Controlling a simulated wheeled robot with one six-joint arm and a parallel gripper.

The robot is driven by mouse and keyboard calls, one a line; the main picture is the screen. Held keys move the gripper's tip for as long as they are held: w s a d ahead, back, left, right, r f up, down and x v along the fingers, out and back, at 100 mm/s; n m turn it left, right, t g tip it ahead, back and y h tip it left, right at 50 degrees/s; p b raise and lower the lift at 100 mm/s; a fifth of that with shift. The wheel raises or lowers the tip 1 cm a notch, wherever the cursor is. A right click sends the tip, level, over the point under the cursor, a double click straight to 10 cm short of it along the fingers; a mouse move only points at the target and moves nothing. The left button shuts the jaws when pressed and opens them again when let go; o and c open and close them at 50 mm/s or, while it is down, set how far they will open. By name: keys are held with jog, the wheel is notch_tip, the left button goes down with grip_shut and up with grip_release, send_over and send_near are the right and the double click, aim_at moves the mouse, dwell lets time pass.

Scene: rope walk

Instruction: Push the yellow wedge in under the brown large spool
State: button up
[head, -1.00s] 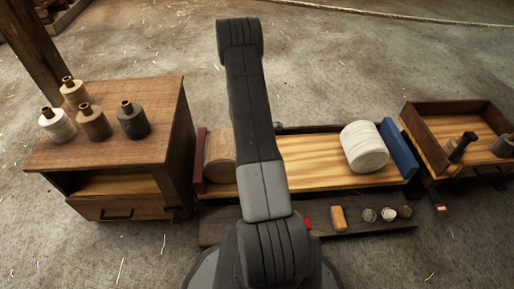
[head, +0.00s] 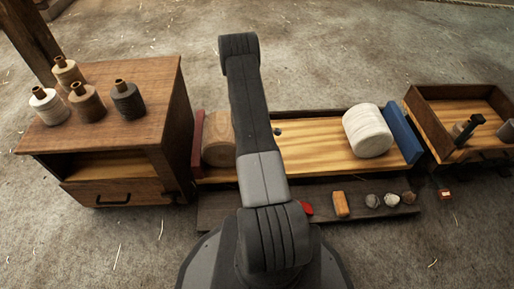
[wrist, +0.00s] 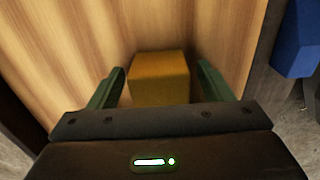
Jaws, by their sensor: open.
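The brown large spool (head: 217,138) lies on its side at the left end of the pale wooden tray, beside a dark red end board, partly hidden by my arm. The yellow wedge (wrist: 160,78) shows in the wrist view on pale wood, between the two green fingers of my gripper (wrist: 160,88). The fingers stand apart, one on each side of it; whether they touch it I cannot tell. In the head view my arm hides my gripper and that wedge. The spool cannot be made out in the wrist view.
A white large spool (head: 367,130) lies at the tray's right, by a blue end board (head: 402,134). A dark ledge in front holds a red piece (head: 306,207), an orange block (head: 341,203) and small lumps. A cabinet (head: 150,110) with several small spools stands left.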

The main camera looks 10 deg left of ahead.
jog(key=shift+f, duration=0.15)
jog(key=c, duration=1.2)
jog(key=shift+o, duration=0.2)
jog(key=shift+s+a, duration=0.15)
jog(key=shift+a, duration=0.4)
jog(key=o, duration=1.2)
jog(key=shift+a, duration=0.15)
jog(key=shift+c, duration=0.2)
notch_tip(320, 180, up, 14)
jog(key=p, duration=0.4)
